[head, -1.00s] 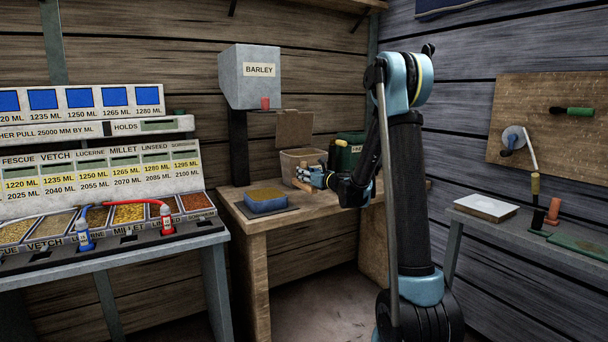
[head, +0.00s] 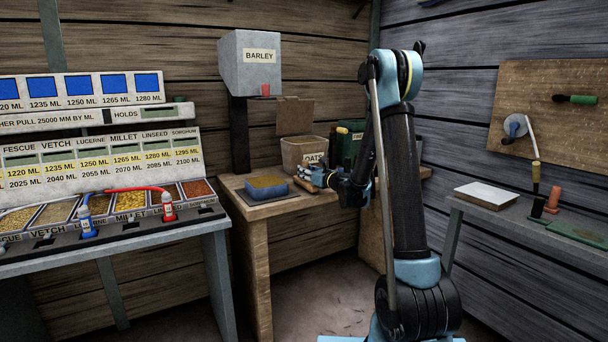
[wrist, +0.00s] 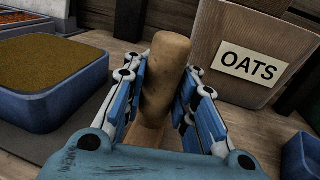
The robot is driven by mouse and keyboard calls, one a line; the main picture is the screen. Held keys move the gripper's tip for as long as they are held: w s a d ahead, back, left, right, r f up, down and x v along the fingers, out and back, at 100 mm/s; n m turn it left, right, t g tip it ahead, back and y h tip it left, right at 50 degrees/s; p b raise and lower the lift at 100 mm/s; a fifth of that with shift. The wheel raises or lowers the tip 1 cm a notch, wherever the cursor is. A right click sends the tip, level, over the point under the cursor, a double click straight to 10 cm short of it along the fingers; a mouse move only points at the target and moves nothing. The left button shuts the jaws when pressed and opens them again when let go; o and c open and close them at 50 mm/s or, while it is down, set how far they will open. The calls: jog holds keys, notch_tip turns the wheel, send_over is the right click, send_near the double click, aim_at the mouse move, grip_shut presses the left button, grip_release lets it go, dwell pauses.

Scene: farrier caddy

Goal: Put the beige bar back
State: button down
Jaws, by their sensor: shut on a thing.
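The beige bar (wrist: 165,75) is a rounded, plain cylinder, seen close up in the wrist view. My gripper (wrist: 166,92) is shut on it, with blue-and-white fingers on both sides. The bar's lower part runs down between the fingers, and I cannot tell whether it touches the bench. In the head view my gripper (head: 318,178) is over the right part of the wooden bench, in front of the oats bin (head: 300,150). The bar (head: 305,186) shows there as a small tan piece at the fingers.
A blue tray of brown feed (head: 266,187) sits on a dark mat left of my gripper. A dark green box (head: 350,148) stands behind my arm. A barley hopper (head: 249,62) is above. A right-hand shelf holds a white slab (head: 486,195).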

jog(key=shift+f, duration=0.4)
dwell(0.4)
jog(key=c, duration=1.2)
grip_release()
jog(key=v, duration=1.2)
jog(key=shift+v, duration=2.2)
